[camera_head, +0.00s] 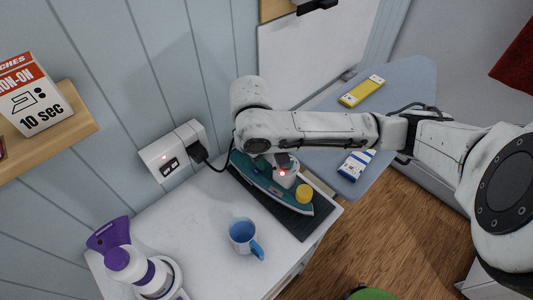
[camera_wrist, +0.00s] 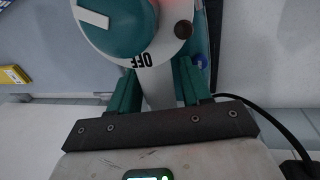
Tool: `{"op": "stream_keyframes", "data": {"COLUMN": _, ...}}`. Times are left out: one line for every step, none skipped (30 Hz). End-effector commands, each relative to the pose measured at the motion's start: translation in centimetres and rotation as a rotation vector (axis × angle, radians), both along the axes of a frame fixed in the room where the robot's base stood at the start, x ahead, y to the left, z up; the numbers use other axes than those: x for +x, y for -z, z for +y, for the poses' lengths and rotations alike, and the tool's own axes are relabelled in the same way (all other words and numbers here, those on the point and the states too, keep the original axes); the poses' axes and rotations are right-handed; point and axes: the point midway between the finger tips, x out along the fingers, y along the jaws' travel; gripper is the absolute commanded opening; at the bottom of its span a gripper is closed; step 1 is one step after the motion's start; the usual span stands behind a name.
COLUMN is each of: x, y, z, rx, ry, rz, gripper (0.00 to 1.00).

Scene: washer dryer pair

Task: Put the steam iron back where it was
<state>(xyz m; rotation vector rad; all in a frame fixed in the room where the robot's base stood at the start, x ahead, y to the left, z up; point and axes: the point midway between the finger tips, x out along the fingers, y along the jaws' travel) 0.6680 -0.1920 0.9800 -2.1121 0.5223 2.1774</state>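The teal and white steam iron (camera_head: 262,179) lies on a dark mat (camera_head: 302,228) at the right of the white countertop. A yellow knob and a red light show on it. My arm reaches over it from the right, and the arm hides part of the iron. In the wrist view, a teal and white dial part (camera_wrist: 135,25) marked OFF is close ahead. My gripper (camera_wrist: 158,85) has its two teal fingers on either side of a pale handle, seemingly pressed to it. The fingertips are hidden in the head view.
A wall outlet (camera_head: 172,150) has a black plug and cord. The ironing board (camera_head: 405,85) holds a yellow pack (camera_head: 361,91) and a blue-white pack (camera_head: 356,164).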

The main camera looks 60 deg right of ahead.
Motion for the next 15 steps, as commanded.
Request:
{"op": "stream_keyframes", "data": {"x": 0.0, "y": 0.0, "z": 0.0, "rx": 0.0, "ry": 0.0, "rz": 0.0, "gripper": 0.53}}
{"op": "stream_keyframes", "data": {"x": 0.0, "y": 0.0, "z": 0.0, "rx": 0.0, "ry": 0.0, "rz": 0.0, "gripper": 0.56}}
{"op": "stream_keyframes", "data": {"x": 0.0, "y": 0.0, "z": 0.0, "rx": 0.0, "ry": 0.0, "rz": 0.0, "gripper": 0.6}}
{"op": "stream_keyframes", "data": {"x": 0.0, "y": 0.0, "z": 0.0, "rx": 0.0, "ry": 0.0, "rz": 0.0, "gripper": 0.6}}
{"op": "stream_keyframes", "data": {"x": 0.0, "y": 0.0, "z": 0.0, "rx": 0.0, "ry": 0.0, "rz": 0.0, "gripper": 0.6}}
{"op": "stream_keyframes", "data": {"x": 0.0, "y": 0.0, "z": 0.0, "rx": 0.0, "ry": 0.0, "rz": 0.0, "gripper": 0.6}}
{"op": "stream_keyframes", "data": {"x": 0.0, "y": 0.0, "z": 0.0, "rx": 0.0, "ry": 0.0, "rz": 0.0, "gripper": 0.6}}
{"op": "stream_keyframes", "data": {"x": 0.0, "y": 0.0, "z": 0.0, "rx": 0.0, "ry": 0.0, "rz": 0.0, "gripper": 0.6}}
{"op": "stream_keyframes", "data": {"x": 0.0, "y": 0.0, "z": 0.0, "rx": 0.0, "ry": -0.001, "rz": 0.0, "gripper": 0.6}}
{"op": "stream_keyframes", "data": {"x": 0.0, "y": -0.1, "z": 0.0, "rx": 0.0, "ry": -0.001, "rz": 0.0, "gripper": 0.6}}
{"op": "stream_keyframes", "data": {"x": 0.0, "y": -0.2, "z": 0.0, "rx": 0.0, "ry": -0.001, "rz": 0.0, "gripper": 0.6}}
{"op": "stream_keyframes", "data": {"x": 0.0, "y": -0.4, "z": 0.0, "rx": 0.0, "ry": -0.001, "rz": 0.0, "gripper": 0.6}}
{"op": "stream_keyframes", "data": {"x": 0.0, "y": -0.5, "z": 0.1, "rx": 0.001, "ry": -0.002, "rz": -0.001, "gripper": 0.6}}
{"op": "stream_keyframes", "data": {"x": 0.1, "y": -0.8, "z": 0.2, "rx": 0.002, "ry": -0.002, "rz": -0.001, "gripper": 0.6}}
{"op": "stream_keyframes", "data": {"x": 0.1, "y": -1.2, "z": 0.3, "rx": 0.002, "ry": -0.002, "rz": -0.002, "gripper": 0.6}}
